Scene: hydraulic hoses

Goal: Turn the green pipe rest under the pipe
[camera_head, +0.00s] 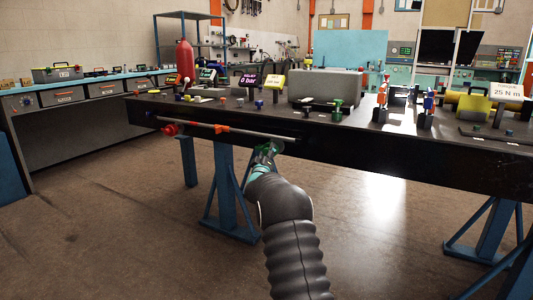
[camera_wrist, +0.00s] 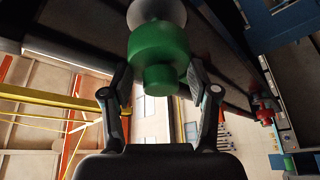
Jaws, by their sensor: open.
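The green pipe rest shows in the wrist view as a round, stepped green knob (camera_wrist: 158,55) below a pale grey rounded part. My gripper (camera_wrist: 160,90) is open, with one finger on each side of the knob's lower end; I cannot tell whether either finger touches it. In the head view my gripper (camera_head: 267,152) is at the front edge of the dark bench, near the right end of the grey pipe (camera_head: 255,133). A little green shows there, but the gripper mostly hides the rest. The pipe runs along the bench front, with orange parts on it.
The dark bench (camera_head: 400,158) stands on blue legs (camera_head: 226,195). Its top holds a grey box (camera_head: 325,87) and several small fittings. The floor in front is clear.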

